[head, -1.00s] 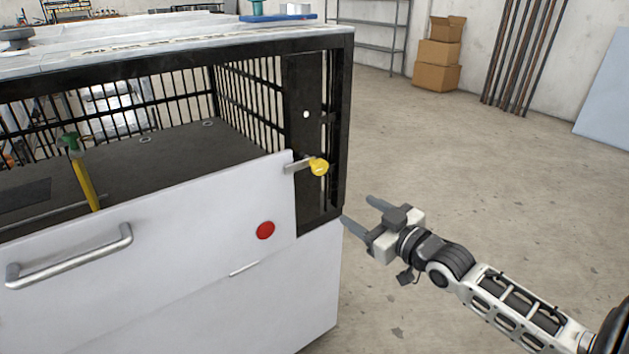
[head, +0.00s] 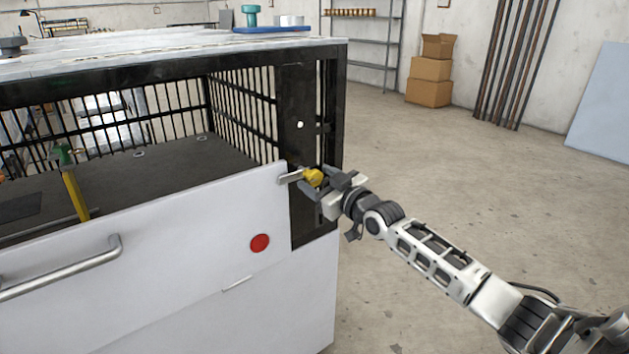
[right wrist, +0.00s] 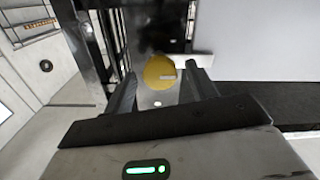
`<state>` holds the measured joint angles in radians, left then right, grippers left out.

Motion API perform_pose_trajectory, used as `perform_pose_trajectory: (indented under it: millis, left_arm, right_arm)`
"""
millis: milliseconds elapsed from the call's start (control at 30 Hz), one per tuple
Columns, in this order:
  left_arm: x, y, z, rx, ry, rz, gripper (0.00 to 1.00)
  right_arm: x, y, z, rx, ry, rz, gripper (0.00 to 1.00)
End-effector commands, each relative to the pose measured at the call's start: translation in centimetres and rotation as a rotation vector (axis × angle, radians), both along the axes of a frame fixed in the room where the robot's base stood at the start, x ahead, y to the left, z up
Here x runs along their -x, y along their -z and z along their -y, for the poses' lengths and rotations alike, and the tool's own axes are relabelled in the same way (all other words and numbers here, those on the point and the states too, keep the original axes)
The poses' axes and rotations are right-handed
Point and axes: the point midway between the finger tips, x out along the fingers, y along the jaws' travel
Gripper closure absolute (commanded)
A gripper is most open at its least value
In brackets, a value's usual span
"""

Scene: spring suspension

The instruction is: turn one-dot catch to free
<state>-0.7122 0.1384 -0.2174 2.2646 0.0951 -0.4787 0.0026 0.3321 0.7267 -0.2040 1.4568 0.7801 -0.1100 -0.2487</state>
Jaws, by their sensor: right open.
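The catch is a yellow round knob (head: 313,177) with a flat metal bar (head: 290,177) reaching left over the top right corner of the white front panel (head: 150,225). A single white dot (head: 300,125) shows on the black post above it. My right gripper (head: 316,186) is at the knob with its fingers open. In the right wrist view the yellow knob (right wrist: 160,70) lies between the tips of the open right gripper (right wrist: 162,88); I cannot tell whether they touch it. My left gripper is not in view.
The black barred frame (head: 335,110) rises around the catch. A red disc (head: 260,243) and a metal handle (head: 65,272) are on the white panel. A yellow-handled tool (head: 75,193) stands inside. The floor to the right is clear up to the cardboard boxes (head: 430,80).

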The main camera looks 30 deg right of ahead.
Motion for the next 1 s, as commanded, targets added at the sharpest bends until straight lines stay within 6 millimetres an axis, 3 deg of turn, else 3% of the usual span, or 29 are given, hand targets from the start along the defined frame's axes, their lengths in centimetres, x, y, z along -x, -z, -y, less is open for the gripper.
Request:
perform_pose_trajectory:
  millis: [200,500,533,733,1000]
  left_arm:
    - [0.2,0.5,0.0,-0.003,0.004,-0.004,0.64]
    - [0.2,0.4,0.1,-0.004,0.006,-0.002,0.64]
    - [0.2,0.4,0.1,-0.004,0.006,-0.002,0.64]
    - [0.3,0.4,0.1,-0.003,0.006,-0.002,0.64]
    - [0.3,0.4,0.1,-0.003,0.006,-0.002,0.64]
  right_arm:
    - [-1.6,0.0,-0.1,0.001,0.0,0.0,0.43]
    - [-1.8,0.1,-0.2,0.001,0.0,-0.001,0.43]
    - [-1.8,0.1,-0.2,0.001,0.0,-0.001,0.45]
    - [-1.8,0.0,-0.2,0.001,0.0,-0.001,1.0]
    - [-1.8,0.0,-0.2,-0.024,0.0,-0.003,1.0]
